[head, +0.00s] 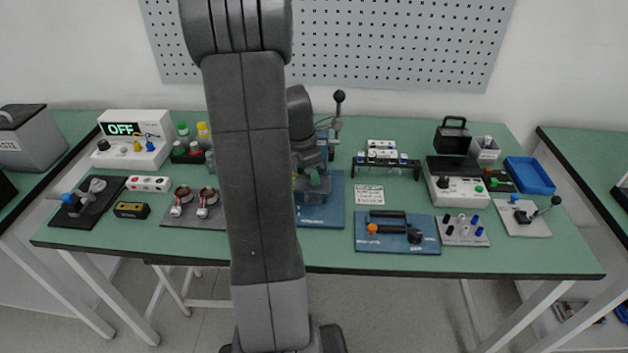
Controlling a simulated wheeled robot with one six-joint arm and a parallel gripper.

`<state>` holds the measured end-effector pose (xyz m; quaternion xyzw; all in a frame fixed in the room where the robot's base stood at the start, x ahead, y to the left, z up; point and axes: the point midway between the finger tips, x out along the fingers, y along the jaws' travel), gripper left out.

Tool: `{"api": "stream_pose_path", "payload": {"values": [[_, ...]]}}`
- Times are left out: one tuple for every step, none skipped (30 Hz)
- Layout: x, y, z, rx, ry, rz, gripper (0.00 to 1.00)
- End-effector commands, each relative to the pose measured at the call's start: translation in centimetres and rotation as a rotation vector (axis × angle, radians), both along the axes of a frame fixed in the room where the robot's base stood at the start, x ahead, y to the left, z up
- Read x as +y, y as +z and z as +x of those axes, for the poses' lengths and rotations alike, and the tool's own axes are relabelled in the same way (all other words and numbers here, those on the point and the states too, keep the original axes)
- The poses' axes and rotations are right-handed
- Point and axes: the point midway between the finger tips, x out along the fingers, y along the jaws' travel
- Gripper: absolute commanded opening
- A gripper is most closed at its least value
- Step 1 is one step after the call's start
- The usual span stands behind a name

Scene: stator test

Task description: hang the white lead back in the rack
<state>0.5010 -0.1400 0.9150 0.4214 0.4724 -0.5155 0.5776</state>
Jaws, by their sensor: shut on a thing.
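My gripper (313,180) is partly in view at the middle of the bench, just right of my big grey arm link, over the blue plate (335,214) of a lever press. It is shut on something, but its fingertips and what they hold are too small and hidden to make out. A low black rack (388,168) stands to the right of it, with several small white and blue pieces along it. I cannot make out the white lead for certain; my arm hides part of the bench.
A press lever with a black ball (339,97) rises just right of my wrist. A white card (369,194) and a blue tool board (397,240) lie in front of the rack. A grey test box (455,188) stands to the right. The front bench strip is mostly clear.

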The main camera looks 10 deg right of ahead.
Motion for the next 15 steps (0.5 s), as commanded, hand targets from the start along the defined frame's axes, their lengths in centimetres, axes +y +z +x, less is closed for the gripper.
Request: {"api": "stream_pose_path", "payload": {"values": [[0.0,0.0,0.0,0.0,0.0,0.0,0.0],[0.0,0.0,0.0,0.0,0.0,0.0,0.0],[0.0,0.0,0.0,0.0,0.0,0.0,0.0],[0.0,0.1,0.0,0.0,0.0,0.0,0.0],[0.0,0.1,0.0,0.0,0.0,0.0,0.0],[0.0,0.3,0.0,0.0,0.0,0.0,0.0],[0.0,0.4,0.0,0.0,0.0,0.0,0.0],[0.0,0.6,0.0,0.0,0.0,0.0,0.0],[0.0,0.8,0.0,-0.001,0.0,0.0,0.0],[0.0,1.0,0.0,-0.001,0.0,0.0,0.0],[0.0,1.2,0.0,-0.001,0.0,0.0,0.0],[0.0,1.4,0.0,-0.001,0.0,0.0,0.0],[0.0,1.6,0.0,-0.001,0.0,0.0,0.0],[0.0,1.8,0.0,-0.001,0.0,0.0,0.0],[0.0,2.1,0.0,-0.001,0.0,0.0,0.0]]}}
